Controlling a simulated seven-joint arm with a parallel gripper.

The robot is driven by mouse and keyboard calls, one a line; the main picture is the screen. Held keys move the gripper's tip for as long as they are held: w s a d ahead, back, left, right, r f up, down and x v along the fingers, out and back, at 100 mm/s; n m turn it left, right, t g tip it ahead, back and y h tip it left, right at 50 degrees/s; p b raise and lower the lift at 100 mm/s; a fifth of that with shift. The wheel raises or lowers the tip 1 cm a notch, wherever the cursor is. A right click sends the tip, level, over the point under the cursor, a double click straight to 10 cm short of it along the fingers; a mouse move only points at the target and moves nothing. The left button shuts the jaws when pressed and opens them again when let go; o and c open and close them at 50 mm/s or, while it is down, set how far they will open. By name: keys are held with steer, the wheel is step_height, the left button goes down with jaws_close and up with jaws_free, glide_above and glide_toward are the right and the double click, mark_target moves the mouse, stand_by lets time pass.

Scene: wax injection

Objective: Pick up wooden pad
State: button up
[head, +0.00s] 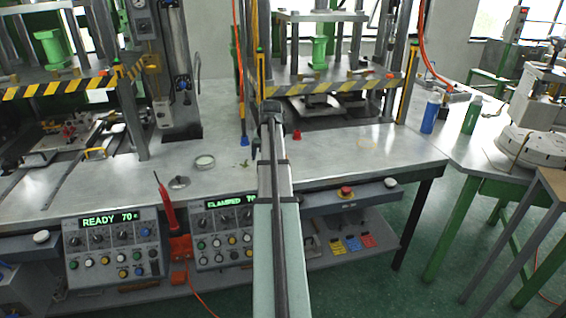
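I cannot make out a wooden pad for certain in the head view. My arm reaches from the bottom middle over the metal workbench (340,158) toward the right-hand press. Its dark far end shows just in front of the press opening. My gripper's fingers cannot be made out there, so I cannot tell whether they are open, shut or holding anything. A dark metal mould (322,104) sits inside the right-hand press (335,84), partly hidden by my arm.
Striped press edges and an orange hose (424,35) flank the work area. A blue bottle (430,115) and a green bottle (472,116) stand at right. Bench right of my arm is mostly clear.

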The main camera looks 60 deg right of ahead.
steer(key=s+d+r+h, duration=0.2)
steer(key=s+d+r, duration=0.2)
steer(key=d, duration=0.4)
steer(key=x, duration=0.8)
steer(key=shift+w+f, duration=0.15)
steer(key=shift+f, duration=0.05)
steer(key=shift+w+x, duration=0.1)
steer(key=shift+x, duration=1.2)
steer(key=shift+w+x, duration=0.15)
steer(key=shift+x, duration=1.1)
steer(key=shift+a, duration=0.1)
steer(key=c, duration=1.1)
steer(key=shift+r, duration=5.05)
steer(key=shift+c, duration=0.2)
